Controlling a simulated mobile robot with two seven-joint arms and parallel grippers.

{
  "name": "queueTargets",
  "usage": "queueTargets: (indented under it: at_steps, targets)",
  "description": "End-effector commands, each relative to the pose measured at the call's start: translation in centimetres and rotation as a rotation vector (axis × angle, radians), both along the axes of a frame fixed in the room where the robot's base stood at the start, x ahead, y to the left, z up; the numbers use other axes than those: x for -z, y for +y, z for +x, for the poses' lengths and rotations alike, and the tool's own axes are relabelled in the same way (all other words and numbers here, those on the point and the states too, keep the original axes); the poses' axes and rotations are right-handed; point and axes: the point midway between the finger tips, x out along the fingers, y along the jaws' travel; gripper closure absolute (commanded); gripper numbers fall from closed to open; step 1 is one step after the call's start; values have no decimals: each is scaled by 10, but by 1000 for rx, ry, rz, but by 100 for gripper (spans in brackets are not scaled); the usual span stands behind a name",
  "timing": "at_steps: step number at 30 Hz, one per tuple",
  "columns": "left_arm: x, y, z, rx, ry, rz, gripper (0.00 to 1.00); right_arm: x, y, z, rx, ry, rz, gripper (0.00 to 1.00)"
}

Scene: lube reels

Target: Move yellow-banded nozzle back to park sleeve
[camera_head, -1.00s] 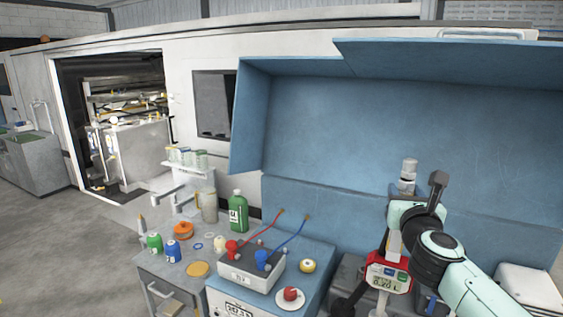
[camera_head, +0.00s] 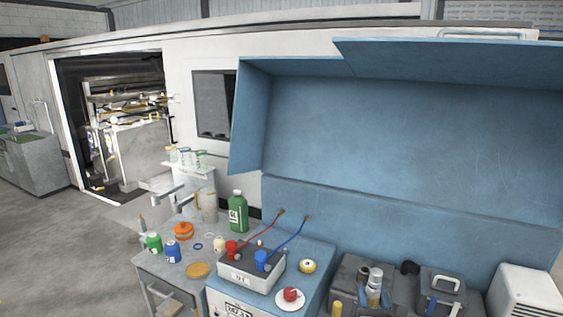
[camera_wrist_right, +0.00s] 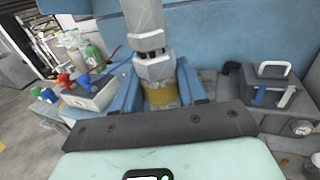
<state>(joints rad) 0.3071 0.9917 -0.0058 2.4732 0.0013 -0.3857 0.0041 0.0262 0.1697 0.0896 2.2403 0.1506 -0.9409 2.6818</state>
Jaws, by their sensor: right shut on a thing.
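The yellow-banded nozzle (camera_wrist_right: 160,95) stands nearly upright in the right wrist view, a grey metal tube with a pale collar above a yellow band. My right gripper (camera_wrist_right: 161,88) is shut on it, with a blue finger on each side of the band. The nozzle's lower end is hidden behind the dark gripper bar. In the head view I cannot make out my right gripper or arm. A silver upright cylinder (camera_head: 374,287) shows low right there; I cannot tell whether it is the nozzle. I cannot pick out the park sleeve. My left gripper is not in view.
A dark box with a pale handle (camera_head: 445,285) stands at the lower right, near a white case (camera_head: 525,292). Left of them, a grey tray (camera_head: 250,272) has red and blue caps and hoses. A green bottle (camera_head: 238,212) stands behind. A blue panel (camera_head: 410,130) rises behind.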

Motion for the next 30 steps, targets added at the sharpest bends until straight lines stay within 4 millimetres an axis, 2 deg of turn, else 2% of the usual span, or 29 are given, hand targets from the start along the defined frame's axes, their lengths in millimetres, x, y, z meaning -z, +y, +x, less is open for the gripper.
queueTargets:
  at_steps: [1, 3, 9, 13, 22, 30]
  targets:
    - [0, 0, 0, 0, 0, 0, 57, 34, 6, -4, -13, 15, 0, 100]
    - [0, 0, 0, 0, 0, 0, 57, 67, 12, -9, -27, 14, 3, 100]
    - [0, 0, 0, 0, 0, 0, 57, 141, 25, -18, -56, 8, 5, 100]
    - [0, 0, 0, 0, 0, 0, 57, 176, 32, -24, -70, 2, 6, 100]
    - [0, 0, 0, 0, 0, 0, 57, 228, 41, -30, -90, -3, 3, 100]
    - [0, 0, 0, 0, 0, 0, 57, 229, 42, -30, -90, 5, 4, 100]
